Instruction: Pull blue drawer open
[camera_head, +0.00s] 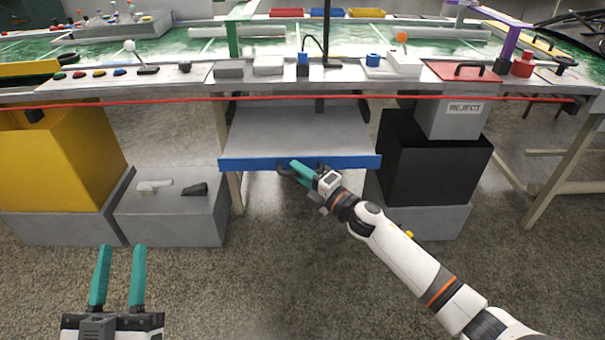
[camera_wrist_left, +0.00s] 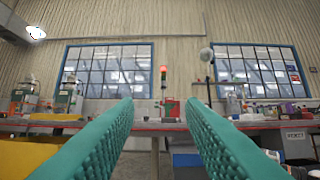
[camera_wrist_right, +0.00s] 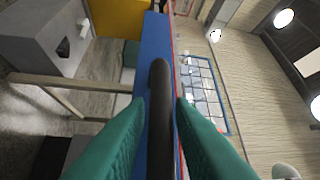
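The blue drawer has a blue front (camera_head: 235,164) and a flat, empty grey tray (camera_head: 300,132) that stands out from under the bench. The blue front also runs through the right wrist view (camera_wrist_right: 154,40). A dark curved handle (camera_head: 283,171) sits on the front; in the right wrist view the black handle (camera_wrist_right: 160,95) lies between the teal fingers. My right gripper (camera_head: 295,169) is shut on the handle, and its fingers partly hide it in the head view. My left gripper (camera_head: 121,247) is open and empty, low at the left, well away from the drawer.
A yellow box (camera_head: 60,160) and a grey block (camera_head: 170,215) with small parts on it stand left of the drawer. A black box (camera_head: 430,165) under a grey REJECT bin (camera_head: 452,120) stands close on the right. The floor in front is clear.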

